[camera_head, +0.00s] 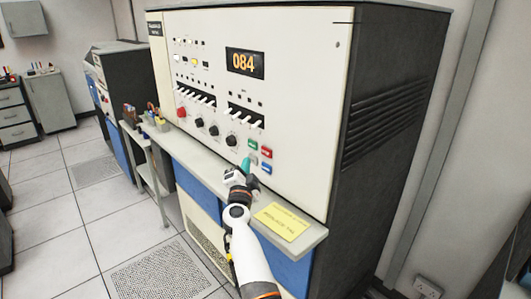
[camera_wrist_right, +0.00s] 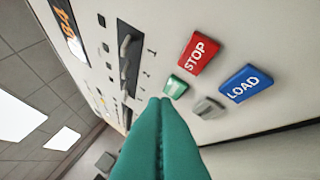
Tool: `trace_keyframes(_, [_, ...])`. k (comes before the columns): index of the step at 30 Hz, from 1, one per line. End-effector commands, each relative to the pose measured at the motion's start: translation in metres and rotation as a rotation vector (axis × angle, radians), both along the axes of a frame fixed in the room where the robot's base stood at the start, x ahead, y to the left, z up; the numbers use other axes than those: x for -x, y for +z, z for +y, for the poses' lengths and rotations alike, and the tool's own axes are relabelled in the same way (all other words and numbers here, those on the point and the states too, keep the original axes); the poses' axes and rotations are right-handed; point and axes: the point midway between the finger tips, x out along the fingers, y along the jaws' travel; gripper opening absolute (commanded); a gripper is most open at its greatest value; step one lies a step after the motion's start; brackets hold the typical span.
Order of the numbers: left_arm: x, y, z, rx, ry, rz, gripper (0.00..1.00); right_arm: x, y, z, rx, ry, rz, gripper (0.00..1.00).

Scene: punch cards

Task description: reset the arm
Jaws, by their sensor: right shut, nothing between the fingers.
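My right arm (camera_head: 242,235) reaches up from the bottom of the head view to the front panel of a large cream and black machine (camera_head: 280,60). My right gripper (camera_head: 245,164) has teal fingers. It is shut and empty, near the lower right buttons of the panel. In the right wrist view the shut fingers (camera_wrist_right: 160,108) point at the panel near a green button (camera_wrist_right: 175,87); I cannot tell if they touch it. A red STOP button (camera_wrist_right: 199,53), a blue LOAD button (camera_wrist_right: 246,83) and a grey button (camera_wrist_right: 208,107) are beside it. My left gripper is not in view.
A grey ledge (camera_head: 205,170) runs below the panel, with a yellow note (camera_head: 282,222) on it. The panel has a display (camera_head: 244,62) reading 084, a red knob (camera_head: 181,112) and several black knobs. Open tiled floor (camera_head: 45,215) lies at left.

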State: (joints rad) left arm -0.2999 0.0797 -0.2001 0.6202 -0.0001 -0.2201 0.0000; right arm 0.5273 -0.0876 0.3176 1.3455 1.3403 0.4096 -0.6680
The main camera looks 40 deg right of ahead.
Motion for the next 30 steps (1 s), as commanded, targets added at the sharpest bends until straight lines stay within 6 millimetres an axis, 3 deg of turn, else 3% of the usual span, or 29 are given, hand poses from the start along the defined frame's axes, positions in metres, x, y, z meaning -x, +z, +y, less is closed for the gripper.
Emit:
trace_keyframes(22, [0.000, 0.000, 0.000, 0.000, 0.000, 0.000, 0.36, 0.002, 0.000, 0.003, 0.023, 0.021, 0.003, 0.00])
trace_keyframes(26, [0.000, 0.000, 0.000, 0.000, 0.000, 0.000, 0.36, 0.011, -0.001, 0.030, 0.159, 0.156, 0.028, 0.00])
trace_keyframes(30, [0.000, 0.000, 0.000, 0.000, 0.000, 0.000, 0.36, 0.038, -0.024, 0.098, 0.398, 0.449, 0.153, 0.00])
